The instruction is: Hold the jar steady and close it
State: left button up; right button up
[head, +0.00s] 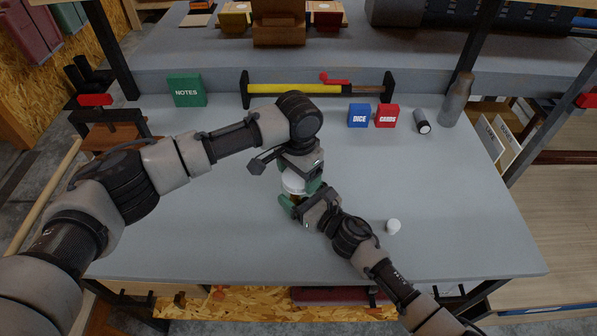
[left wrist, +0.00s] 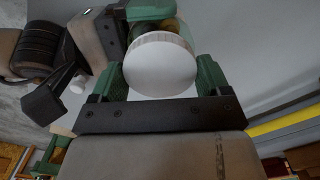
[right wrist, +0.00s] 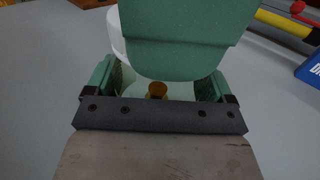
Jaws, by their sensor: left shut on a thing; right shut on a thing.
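The jar (right wrist: 150,88) is clear, with something brown inside. A white round lid (left wrist: 162,66) is at its top; it also shows in the head view (head: 292,184). I cannot tell whether the lid is fully seated. My left gripper (head: 303,181) comes from above and is shut on the lid, its green fingers on either side. My right gripper (head: 296,207) comes from the lower right and is shut on the jar's body. In the right wrist view a green finger of my left gripper (right wrist: 185,38) hides much of the lid. The grippers hide most of the jar in the head view.
A small white round object (head: 393,226) lies on the grey bench (head: 460,220) to the right. Along the back are a green NOTES box (head: 187,91), a yellow-barred clamp (head: 290,88), blue DICE (head: 358,116) and red CARDS (head: 387,116) boxes, and a grey bottle (head: 456,100).

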pick_arm(q)
jog(key=o, duration=1)
jog(key=shift+c, duration=0.2)
notch_tip(320, 180, up, 12)
pick_arm(e)
jog(key=o, duration=1.6)
jog(key=shift+c, duration=0.2)
jog(key=b+v, duration=0.1)
jog(key=v, duration=0.9)
jog(key=shift+f+b, duration=0.1)
jog(key=shift+b, duration=0.25)
pick_arm(q)
jog(key=shift+f, duration=0.85)
pick_arm(e)
jog(key=shift+s+d, duration=0.25)
jog(key=shift+s, duration=0.1)
